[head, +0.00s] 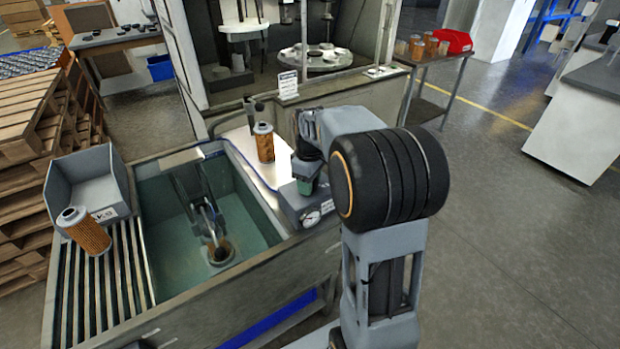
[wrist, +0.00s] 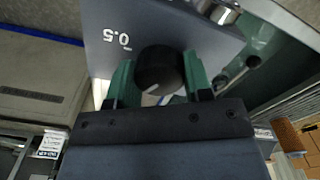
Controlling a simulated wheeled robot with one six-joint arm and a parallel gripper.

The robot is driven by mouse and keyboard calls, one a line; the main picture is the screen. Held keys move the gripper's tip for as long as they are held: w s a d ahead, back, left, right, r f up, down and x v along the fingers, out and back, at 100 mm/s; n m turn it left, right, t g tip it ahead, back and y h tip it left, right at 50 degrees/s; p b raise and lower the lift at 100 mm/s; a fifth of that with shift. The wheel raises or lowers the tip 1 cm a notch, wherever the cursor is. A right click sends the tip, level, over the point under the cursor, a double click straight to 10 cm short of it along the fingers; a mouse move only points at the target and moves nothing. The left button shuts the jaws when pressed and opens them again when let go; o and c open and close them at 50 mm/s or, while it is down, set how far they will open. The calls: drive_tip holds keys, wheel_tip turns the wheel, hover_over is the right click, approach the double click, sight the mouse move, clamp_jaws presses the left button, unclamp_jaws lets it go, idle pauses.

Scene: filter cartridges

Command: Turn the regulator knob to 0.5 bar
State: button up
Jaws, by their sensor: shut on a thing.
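The black regulator knob (wrist: 160,72) sits on the grey regulator panel (wrist: 165,28) in the wrist view. My gripper (wrist: 160,78) has its two green fingers on either side of the knob and is shut on it. A white line on the knob points down and left in that view. The "0.5" marking (wrist: 117,39) appears upside down at the knob's upper left, and the line does not point at it. In the head view my gripper (head: 307,184) is over the grey panel, and the knob is hidden. A round pressure gauge (head: 312,218) is on the panel's front; its reading is too small to tell.
A teal wash tank (head: 160,210) with a clamp fixture (head: 210,225) is left of my arm. One filter cartridge (head: 264,145) stands behind my gripper; another (head: 84,230) is on the slatted rack beside a grey bin (head: 90,180). Open floor lies to the right.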

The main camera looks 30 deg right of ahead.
drive_tip(key=m+p, duration=0.1)
drive_tip(key=m, duration=0.5)
drive_tip(key=shift+p, duration=0.35)
drive_tip(key=m+p, duration=0.1)
drive_tip(key=m, duration=0.5)
drive_tip(key=shift+d, duration=0.1)
drive_tip(key=shift+m, duration=0.4)
drive_tip(key=o, duration=0.9)
wheel_tip(320, 180, up, 14)
drive_tip(key=shift+f+p, duration=0.1)
drive_tip(key=shift+p, duration=0.5)
